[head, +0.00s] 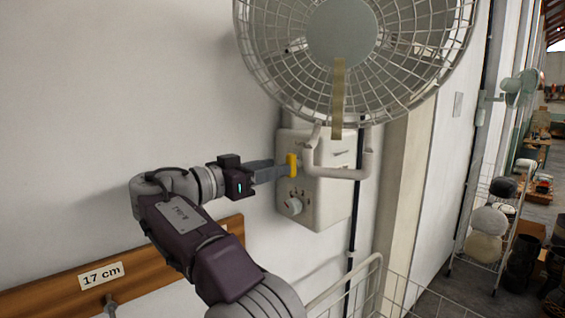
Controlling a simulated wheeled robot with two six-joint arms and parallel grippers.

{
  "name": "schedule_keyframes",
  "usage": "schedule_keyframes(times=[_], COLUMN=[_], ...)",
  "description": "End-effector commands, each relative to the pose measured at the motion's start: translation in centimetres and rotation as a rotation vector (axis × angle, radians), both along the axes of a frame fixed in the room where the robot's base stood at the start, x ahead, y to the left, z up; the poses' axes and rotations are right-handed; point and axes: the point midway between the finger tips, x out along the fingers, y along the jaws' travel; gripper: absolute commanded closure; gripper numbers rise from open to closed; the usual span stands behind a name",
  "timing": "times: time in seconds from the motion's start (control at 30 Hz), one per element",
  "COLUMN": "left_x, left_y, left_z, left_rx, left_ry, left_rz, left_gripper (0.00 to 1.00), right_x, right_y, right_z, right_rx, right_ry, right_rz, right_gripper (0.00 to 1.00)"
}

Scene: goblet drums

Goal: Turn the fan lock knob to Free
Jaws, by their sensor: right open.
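A white wall fan (340,32) hangs above a cream control box (330,199). A yellow knob (292,163) sits on the upper left part of the box, and a pale round knob (293,206) sits lower down. Their markings are too small to read, so I cannot tell the knob's setting. My right gripper (284,170) reaches in from the left with its fingertips at the yellow knob. It is open; whether the fingers touch the knob I cannot tell. My left gripper is not in view.
A pale tubular handle (340,173) juts out in front of the box, under the fan, and a tan strip (338,98) hangs from the fan. A wooden rail (60,294) with a "17 cm" label runs along the wall. A wire rack (395,300) stands below.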

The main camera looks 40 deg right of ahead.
Motion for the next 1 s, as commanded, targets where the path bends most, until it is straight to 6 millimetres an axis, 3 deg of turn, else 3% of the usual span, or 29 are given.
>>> schedule_keyframes(times=[0.2, 0.57, 0.73, 1.0], left_x=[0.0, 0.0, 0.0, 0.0], left_y=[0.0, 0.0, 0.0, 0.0], left_z=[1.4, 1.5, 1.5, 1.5], left_rx=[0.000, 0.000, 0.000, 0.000], left_ry=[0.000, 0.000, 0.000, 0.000], left_rz=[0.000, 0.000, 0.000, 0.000], left_gripper=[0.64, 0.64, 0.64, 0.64], right_x=[0.3, 0.5, 0.5, 0.5], right_y=[-4.0, -5.1, -5.1, -5.1], right_z=[0.3, 0.0, -0.1, -0.1], right_rx=[0.001, 0.001, 0.002, 0.002], right_ry=[0.003, 0.002, 0.003, 0.010], right_rz=[-0.001, 0.003, 0.001, 0.002], right_gripper=[0.58, 0.58, 1.00, 1.00])
